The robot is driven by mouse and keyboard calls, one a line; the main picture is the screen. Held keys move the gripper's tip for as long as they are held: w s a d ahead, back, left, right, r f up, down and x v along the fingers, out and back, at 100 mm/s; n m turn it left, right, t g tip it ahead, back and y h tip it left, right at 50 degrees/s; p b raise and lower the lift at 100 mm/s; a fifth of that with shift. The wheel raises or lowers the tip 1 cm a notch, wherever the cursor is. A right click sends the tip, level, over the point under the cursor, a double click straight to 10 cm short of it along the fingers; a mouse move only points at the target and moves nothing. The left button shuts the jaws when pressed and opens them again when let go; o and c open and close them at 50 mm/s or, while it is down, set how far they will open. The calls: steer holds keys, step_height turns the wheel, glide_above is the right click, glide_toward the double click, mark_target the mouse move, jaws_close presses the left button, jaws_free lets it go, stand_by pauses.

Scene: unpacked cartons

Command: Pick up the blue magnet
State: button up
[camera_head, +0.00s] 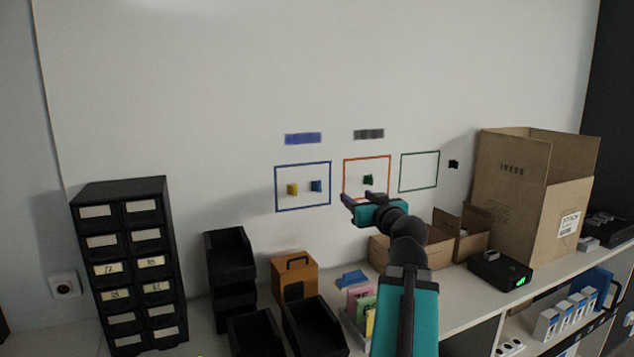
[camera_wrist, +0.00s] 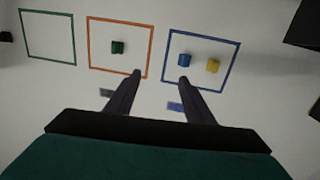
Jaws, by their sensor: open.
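The blue magnet (camera_head: 316,186) is on the white wall inside the blue square outline (camera_head: 303,164), just right of the yellow magnet (camera_head: 292,189). In the wrist view the blue magnet (camera_wrist: 184,60) shows beyond the tip of the right-hand finger, with the yellow magnet (camera_wrist: 213,66) to its right. My gripper (camera_head: 352,197) is open and empty, in front of the wall below the orange square outline (camera_head: 389,157). It also shows in the wrist view (camera_wrist: 160,75), its two fingers apart. A dark green magnet (camera_head: 368,180) is inside the orange outline.
A green outline (camera_head: 420,153) is empty, with a black magnet (camera_head: 453,164) to its right. A drawer cabinet (camera_head: 124,240), black bins (camera_head: 229,257), an orange-brown box (camera_head: 295,275) and a large open carton (camera_head: 535,190) stand below.

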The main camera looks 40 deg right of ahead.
steer(key=w+a+y, duration=0.1)
steer(key=a, duration=0.1)
steer(key=w+a+n+y, duration=0.1)
steer(key=w+a, duration=0.1)
steer(key=shift+w+r+t, duration=0.1)
steer(key=shift+r+t, duration=0.05)
steer(key=shift+t, duration=0.15)
steer(key=shift+w+r+p, duration=0.1)
steer(key=shift+p, duration=0.45)
steer(key=p, duration=0.6)
glide_toward(319, 185)
steer(key=shift+x, duration=2.2)
